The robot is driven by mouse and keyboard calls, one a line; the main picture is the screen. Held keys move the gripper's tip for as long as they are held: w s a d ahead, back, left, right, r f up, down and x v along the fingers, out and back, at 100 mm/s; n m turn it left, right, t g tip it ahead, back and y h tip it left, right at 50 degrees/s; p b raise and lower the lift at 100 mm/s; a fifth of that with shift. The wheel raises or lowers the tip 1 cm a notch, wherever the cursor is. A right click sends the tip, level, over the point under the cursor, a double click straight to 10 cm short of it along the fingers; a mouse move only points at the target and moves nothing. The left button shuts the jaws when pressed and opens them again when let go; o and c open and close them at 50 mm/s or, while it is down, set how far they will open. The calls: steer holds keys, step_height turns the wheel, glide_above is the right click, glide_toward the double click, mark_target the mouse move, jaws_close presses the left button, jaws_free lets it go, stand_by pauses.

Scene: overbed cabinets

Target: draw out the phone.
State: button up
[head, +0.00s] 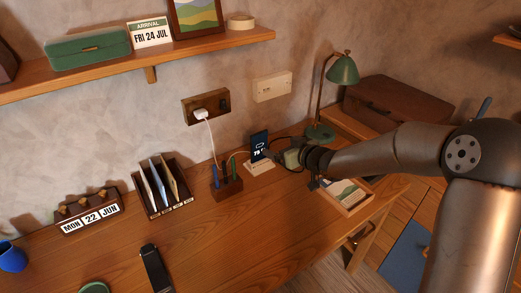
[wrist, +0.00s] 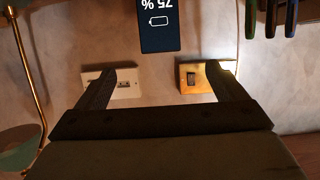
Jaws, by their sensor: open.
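The phone (head: 260,144) is dark with a lit screen and stands upright on a small pale stand (head: 261,166) on the desk. In the wrist view the phone (wrist: 171,25) appears upside down at the top, showing "75 %" and a battery sign. My gripper (head: 277,155) is just to the right of the phone in the head view. In the wrist view my gripper (wrist: 171,70) is open and empty, its two fingers spread wide. The phone's visible end lies in line with the gap, apart from both fingers. The stand is not visible in the wrist view.
A pen block (head: 227,187) stands left of the phone, and a green lamp (head: 343,72) behind right. A cable from the wall socket (head: 206,106) hangs nearby. A letter rack (head: 165,192) is further left. A tray (head: 345,194) lies below my arm.

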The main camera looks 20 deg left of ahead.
mark_target(260, 141)
steer(key=x, duration=1.1)
steer(key=shift+p, duration=0.3)
steer(key=shift+f+p+x, duration=0.25)
steer(key=shift+x, duration=1.15)
steer(key=shift+f+p+x, duration=0.2)
steer(key=shift+f+x, duration=0.05)
steer(key=shift+x, duration=1.1)
steer(key=shift+s+d, duration=0.15)
steer(key=c, duration=1.3)
steer(key=shift+o, duration=0.2)
